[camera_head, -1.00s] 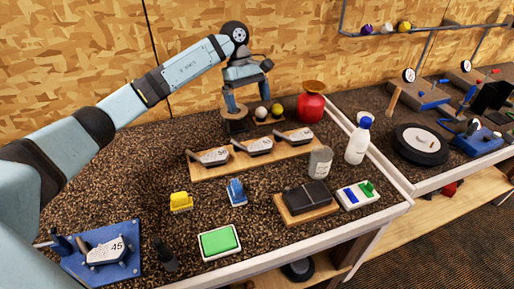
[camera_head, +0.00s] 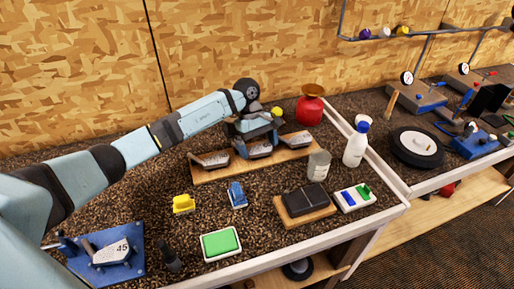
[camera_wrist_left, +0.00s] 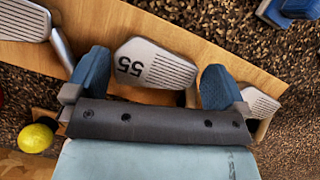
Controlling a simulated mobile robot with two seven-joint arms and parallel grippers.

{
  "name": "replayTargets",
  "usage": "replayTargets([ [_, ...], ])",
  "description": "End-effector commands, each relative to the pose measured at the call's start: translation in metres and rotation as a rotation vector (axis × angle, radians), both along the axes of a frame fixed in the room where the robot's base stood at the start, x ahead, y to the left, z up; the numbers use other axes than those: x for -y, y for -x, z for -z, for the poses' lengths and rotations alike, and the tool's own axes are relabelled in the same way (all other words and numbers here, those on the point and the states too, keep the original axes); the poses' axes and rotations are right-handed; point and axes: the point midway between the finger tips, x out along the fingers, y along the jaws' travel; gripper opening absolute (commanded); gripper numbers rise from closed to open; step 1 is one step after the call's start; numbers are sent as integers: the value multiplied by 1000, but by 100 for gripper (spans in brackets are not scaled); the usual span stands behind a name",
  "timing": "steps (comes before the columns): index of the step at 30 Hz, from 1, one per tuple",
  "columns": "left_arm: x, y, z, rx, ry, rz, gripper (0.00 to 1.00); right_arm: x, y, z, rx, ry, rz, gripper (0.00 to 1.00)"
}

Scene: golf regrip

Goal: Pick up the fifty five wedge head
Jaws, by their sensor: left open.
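The wedge head marked 55 (camera_wrist_left: 158,65) lies on a wooden board (camera_wrist_left: 215,48) in the left wrist view. It is the middle one of three heads on that board in the head view, where the 55 head (camera_head: 260,150) is partly hidden by my gripper. My left gripper (camera_wrist_left: 153,80) is open, with one blue finger on each side of the 55 head. In the head view the left gripper (camera_head: 256,140) is low over the board's middle. Whether the fingers touch the head cannot be told. My right gripper is not in view.
Other heads flank it on the board, one left (camera_head: 211,159) and one right (camera_head: 297,139). A yellow ball (camera_head: 277,111) and red container (camera_head: 310,106) stand behind. A grey can (camera_head: 318,165) and white bottle (camera_head: 356,145) stand right. A 45 head (camera_head: 110,252) sits on a blue fixture.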

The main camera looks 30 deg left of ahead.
Motion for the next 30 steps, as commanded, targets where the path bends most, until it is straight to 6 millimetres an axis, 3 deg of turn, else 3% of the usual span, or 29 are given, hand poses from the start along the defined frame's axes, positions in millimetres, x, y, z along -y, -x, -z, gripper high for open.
replayTargets([
  [6,0,0,1,1,0,0,98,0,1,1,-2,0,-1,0],
  [10,0,0,0,1,0,0,69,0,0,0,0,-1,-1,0],
  [23,0,-1,-3,2,1,-1,68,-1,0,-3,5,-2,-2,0],
  [30,-1,-1,-31,5,-1,0,68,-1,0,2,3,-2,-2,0],
])
